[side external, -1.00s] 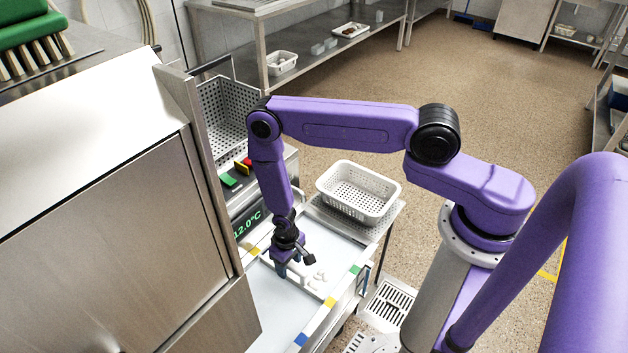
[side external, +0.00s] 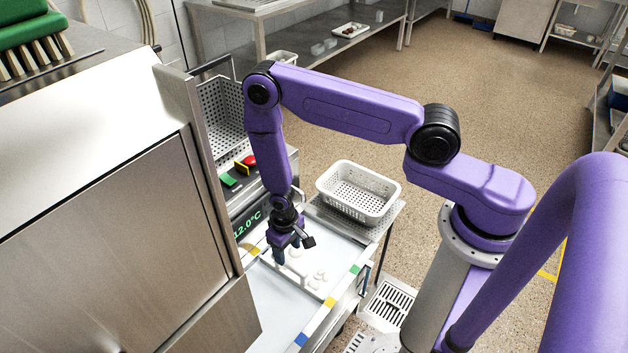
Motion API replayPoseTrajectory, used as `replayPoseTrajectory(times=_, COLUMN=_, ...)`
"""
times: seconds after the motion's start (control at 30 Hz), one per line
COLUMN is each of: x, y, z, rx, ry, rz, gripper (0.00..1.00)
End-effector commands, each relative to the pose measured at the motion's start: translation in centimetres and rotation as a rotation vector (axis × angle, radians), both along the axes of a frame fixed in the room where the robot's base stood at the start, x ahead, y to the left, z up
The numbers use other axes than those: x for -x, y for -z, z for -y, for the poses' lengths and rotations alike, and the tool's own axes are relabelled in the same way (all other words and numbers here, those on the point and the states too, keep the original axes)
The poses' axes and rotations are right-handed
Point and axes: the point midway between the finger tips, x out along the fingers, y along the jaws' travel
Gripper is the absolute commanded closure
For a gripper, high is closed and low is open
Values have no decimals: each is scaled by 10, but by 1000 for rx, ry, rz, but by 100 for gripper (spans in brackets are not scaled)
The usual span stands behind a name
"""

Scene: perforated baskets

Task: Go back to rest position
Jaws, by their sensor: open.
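My gripper (side external: 287,256) is purple with a dark wrist. It points down over a light work surface (side external: 270,302), above a shallow white tray (side external: 312,290). Several small white pieces (side external: 318,279) lie in the tray. The gripper is open, and I see nothing held between its fingers. Part of the tray is hidden behind the gripper. I cannot tell the exact gap between the fingertips and the tray.
A white perforated basket (side external: 358,190) stands on a perforated shelf to the right of my gripper. A grey perforated basket (side external: 222,118) stands behind. A large steel machine (side external: 110,220) fills the left. A red button (side external: 247,162) and temperature display (side external: 247,224) are close behind.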

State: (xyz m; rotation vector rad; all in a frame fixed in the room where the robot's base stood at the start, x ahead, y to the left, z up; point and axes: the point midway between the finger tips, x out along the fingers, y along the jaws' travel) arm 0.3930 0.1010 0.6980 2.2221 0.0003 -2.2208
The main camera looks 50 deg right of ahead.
Motion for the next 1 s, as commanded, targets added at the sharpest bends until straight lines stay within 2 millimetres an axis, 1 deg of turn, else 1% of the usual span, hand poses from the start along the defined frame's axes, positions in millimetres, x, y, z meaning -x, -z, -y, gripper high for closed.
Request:
replayPoseTrajectory(times=0.1, x=0, y=-8, z=0, rx=0, ry=0, rz=1, gripper=42)
replayPoseTrajectory(times=0.2, x=1, y=-12, z=0, rx=0, ry=0, rz=0, gripper=42)
replayPoseTrajectory(times=0.57, x=0, y=-14, z=0, rx=0, ry=-1, rz=0, gripper=42)
replayPoseTrajectory(times=0.67, x=-2, y=-22, z=-2, rx=-1, ry=-17, rz=2, gripper=42)
replayPoseTrajectory(times=0.77, x=-7, y=-43, z=-9, rx=-3, ry=-64, rz=7, gripper=42)
replayPoseTrajectory(times=0.87, x=-9, y=-74, z=-18, rx=-5, ry=-140, rz=12, gripper=42)
replayPoseTrajectory(times=0.9, x=-8, y=-88, z=-22, rx=-6, ry=-173, rz=14, gripper=42)
replayPoseTrajectory(times=0.97, x=-5, y=-109, z=-27, rx=-7, ry=-225, rz=15, gripper=42)
replayPoseTrajectory(times=1.0, x=-2, y=-123, z=-30, rx=-7, ry=-258, rz=16, gripper=42)
